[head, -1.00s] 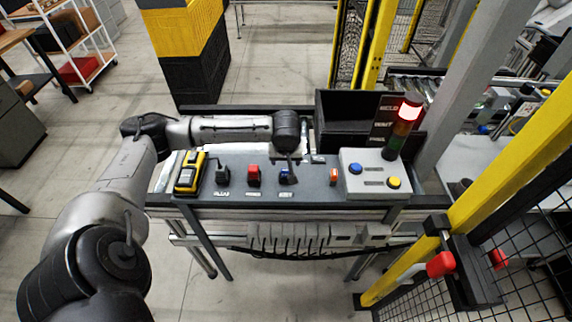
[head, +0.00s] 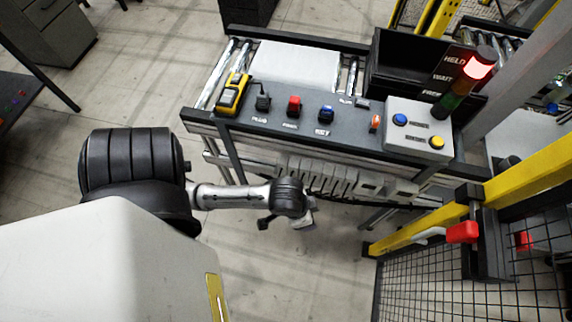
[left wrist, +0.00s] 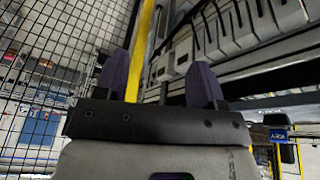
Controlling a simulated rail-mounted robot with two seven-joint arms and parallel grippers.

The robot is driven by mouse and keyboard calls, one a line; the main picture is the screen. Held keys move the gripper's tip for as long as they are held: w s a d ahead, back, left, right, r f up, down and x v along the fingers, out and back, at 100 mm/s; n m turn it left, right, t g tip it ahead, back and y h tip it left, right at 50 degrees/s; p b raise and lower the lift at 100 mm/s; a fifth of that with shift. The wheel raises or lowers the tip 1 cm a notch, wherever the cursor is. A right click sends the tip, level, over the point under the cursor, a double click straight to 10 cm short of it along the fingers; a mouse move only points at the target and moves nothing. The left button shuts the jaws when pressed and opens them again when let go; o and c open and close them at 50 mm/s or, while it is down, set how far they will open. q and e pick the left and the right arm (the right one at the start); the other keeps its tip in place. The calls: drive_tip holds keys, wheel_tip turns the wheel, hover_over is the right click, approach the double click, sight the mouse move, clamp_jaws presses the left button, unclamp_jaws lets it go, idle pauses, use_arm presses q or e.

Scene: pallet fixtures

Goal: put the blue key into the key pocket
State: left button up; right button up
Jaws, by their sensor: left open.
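The blue key (head: 326,114) stands at the spot labelled KEY on the dark top of the bench, in the head view. The pocket itself is hidden or too small to make out, so I cannot tell how deep the key sits. My left gripper (head: 301,221) is low in front of the bench, below its top and apart from the key. In the left wrist view its two fingers (left wrist: 160,85) are open with nothing between them. My right gripper is not in view.
A yellow device (head: 231,95), a black plug (head: 262,101), a red item (head: 294,105) and an orange item (head: 374,123) share the bench top. Mesh fence (head: 440,285) bounds the right.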

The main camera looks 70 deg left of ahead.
use_arm(q)
drive_tip(key=shift+m+y, duration=0.4)
drive_tip(key=shift+m, duration=0.1)
drive_tip(key=s, duration=0.5)
drive_tip(key=shift+s+d+r, duration=0.2)
drive_tip(key=shift+s+d, duration=0.05)
drive_tip(key=shift+s, duration=0.15)
drive_tip(key=shift+r, duration=0.1)
